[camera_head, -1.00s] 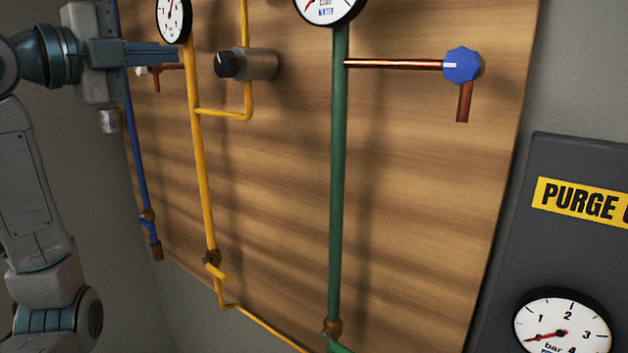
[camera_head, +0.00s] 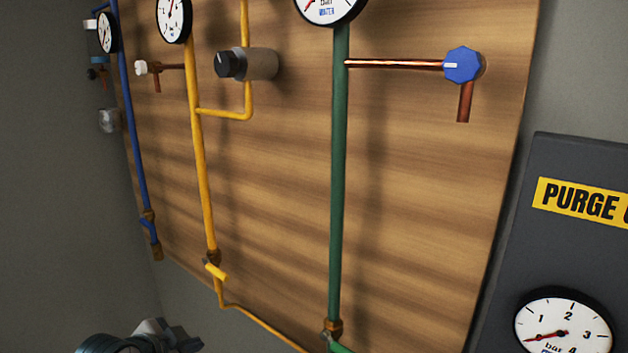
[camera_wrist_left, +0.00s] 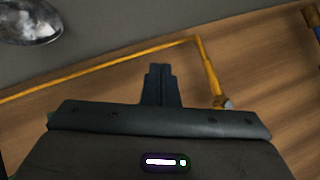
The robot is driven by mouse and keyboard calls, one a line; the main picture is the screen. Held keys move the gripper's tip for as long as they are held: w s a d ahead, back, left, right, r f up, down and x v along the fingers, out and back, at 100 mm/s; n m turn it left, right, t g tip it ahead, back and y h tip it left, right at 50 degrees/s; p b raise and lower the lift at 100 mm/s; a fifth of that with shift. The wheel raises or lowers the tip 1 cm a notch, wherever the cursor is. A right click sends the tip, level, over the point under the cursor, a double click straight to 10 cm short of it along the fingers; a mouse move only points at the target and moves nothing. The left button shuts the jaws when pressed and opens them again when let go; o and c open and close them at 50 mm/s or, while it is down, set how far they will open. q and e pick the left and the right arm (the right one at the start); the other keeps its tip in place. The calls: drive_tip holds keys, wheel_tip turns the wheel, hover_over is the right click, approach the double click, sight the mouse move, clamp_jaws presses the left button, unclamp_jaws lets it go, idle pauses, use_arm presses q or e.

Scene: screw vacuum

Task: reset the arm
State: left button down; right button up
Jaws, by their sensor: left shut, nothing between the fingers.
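My left gripper (camera_head: 190,345) shows only in part at the bottom edge of the head view, low and left of centre. Its fingers show in the left wrist view (camera_wrist_left: 160,72), together and shut with nothing between them. It is apart from the pipes and the wooden board. Most of my left arm is out of the head view. My right gripper is not in view.
A wooden board (camera_head: 280,190) carries a blue pipe (camera_head: 132,130), yellow pipe (camera_head: 203,170) and green pipe (camera_head: 339,170), with gauges, a black knob (camera_head: 230,64) and a blue knob (camera_head: 462,65). A dark purge panel (camera_head: 570,245) stands at right. A shiny round object (camera_wrist_left: 30,20) shows in the wrist view.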

use_arm(q)
drive_tip(key=s+a+f+n+g+y, duration=0.2)
drive_tip(key=s+f+n+g, duration=0.15)
drive_tip(key=s+f, duration=0.85)
drive_tip(key=s+a+f+n+g+y, duration=0.2)
drive_tip(key=s+f+n, duration=0.45)
drive_tip(key=s, duration=0.95)
wheel_tip(320, 180, down, 36)
drive_tip(key=s+a+m+g+b, duration=0.1)
drive_tip(key=a+g+b, duration=0.1)
drive_tip(key=a, duration=0.1)
drive_tip(key=s+f+b, duration=0.1)
drive_tip(key=s+f, duration=1.7)
drive_tip(key=shift+a+g, duration=0.45)
drive_tip(key=shift+f, duration=0.1)
